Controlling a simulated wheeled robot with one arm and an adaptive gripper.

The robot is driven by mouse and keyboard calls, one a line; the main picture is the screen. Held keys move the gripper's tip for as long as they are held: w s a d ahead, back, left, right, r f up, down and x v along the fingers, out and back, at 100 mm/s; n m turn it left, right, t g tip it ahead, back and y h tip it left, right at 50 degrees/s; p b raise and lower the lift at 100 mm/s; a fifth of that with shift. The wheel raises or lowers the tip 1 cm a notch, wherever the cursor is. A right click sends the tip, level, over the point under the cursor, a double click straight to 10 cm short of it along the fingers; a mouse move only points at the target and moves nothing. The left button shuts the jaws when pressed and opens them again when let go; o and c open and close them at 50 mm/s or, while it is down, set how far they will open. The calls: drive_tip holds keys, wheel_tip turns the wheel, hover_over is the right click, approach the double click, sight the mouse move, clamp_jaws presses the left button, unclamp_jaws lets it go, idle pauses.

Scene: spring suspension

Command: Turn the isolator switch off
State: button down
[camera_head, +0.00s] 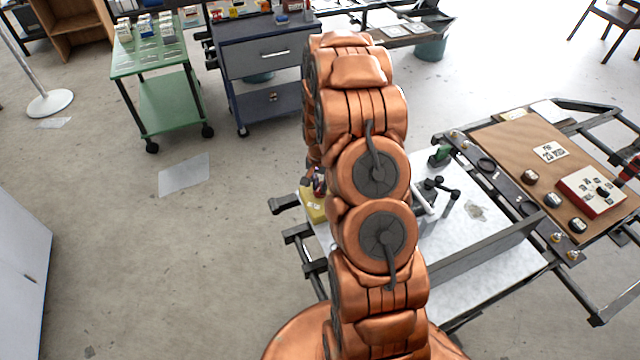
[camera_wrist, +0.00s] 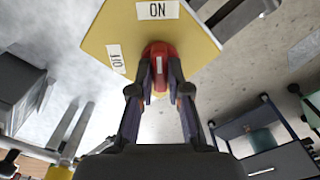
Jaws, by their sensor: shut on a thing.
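The isolator switch is a yellow plate or box (camera_wrist: 195,45) with a red handle (camera_wrist: 158,50). In the wrist view it fills the top middle, with a white ON label (camera_wrist: 157,10) at the top and a white OFF label (camera_wrist: 117,59) to the left. The red handle lies in line with the ON label. My gripper (camera_wrist: 161,72) has its two fingers closed on the sides of the red handle. In the head view the yellow box (camera_head: 312,208) shows left of my arm; my arm hides much of the switch and gripper.
A pale worktop (camera_head: 480,255) on a dark frame surrounds the switch. A black lever fitting (camera_head: 437,192) stands right of my arm, and a brown board (camera_head: 515,150) lies further right. A green cart (camera_head: 165,95) and grey drawer cabinet (camera_head: 265,65) stand behind.

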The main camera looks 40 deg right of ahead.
drive_tip(key=shift+n+b, duration=0.3)
drive_tip(key=shift+b, duration=0.1)
drive_tip(key=n+b, duration=0.2)
drive_tip(key=b, duration=0.1)
drive_tip(key=shift+f, duration=0.25)
drive_tip(key=n+b, duration=0.5)
drive_tip(key=n, duration=0.1)
drive_tip(key=shift+r, duration=0.1)
drive_tip(key=n+b, duration=0.2)
drive_tip(key=n, duration=0.2)
drive_tip(key=shift+r, duration=0.1)
drive_tip(key=shift+r+n+b, duration=0.1)
drive_tip(key=shift+n+b, duration=0.55)
drive_tip(key=shift+n, duration=2.05)
drive_tip(key=c, duration=1.1)
unclamp_jaws()
